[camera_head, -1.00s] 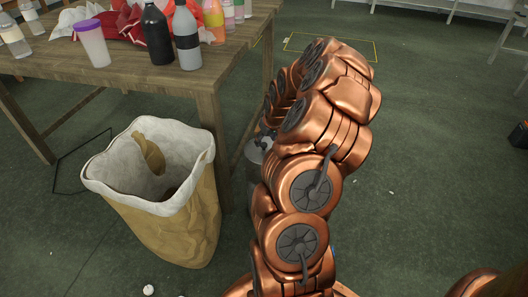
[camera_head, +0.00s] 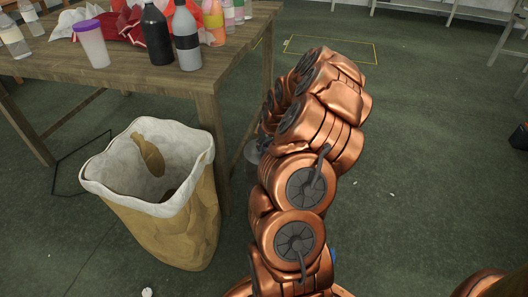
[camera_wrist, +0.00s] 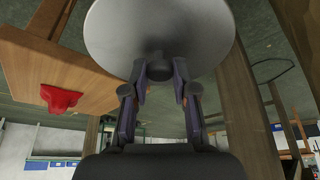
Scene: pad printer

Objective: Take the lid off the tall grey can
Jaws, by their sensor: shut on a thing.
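The lid (camera_wrist: 155,25) is a round grey disc with a small dark knob (camera_wrist: 158,71) in the wrist view. My gripper (camera_wrist: 160,78) is shut on the knob, one finger on each side. A small grey rounded piece, likely part of the lid or can, shows beside the table leg in the head view (camera_head: 252,153); my arm hides most of it. The tall grey can's body cannot be made out in either view, so I cannot tell whether the lid touches it.
A wooden table (camera_head: 205,82) with several bottles and a purple-rimmed cup (camera_head: 92,45) stands at the left. A tan sack bin (camera_head: 172,230) with a white liner stands in front of it. The green floor right of my arm is largely clear.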

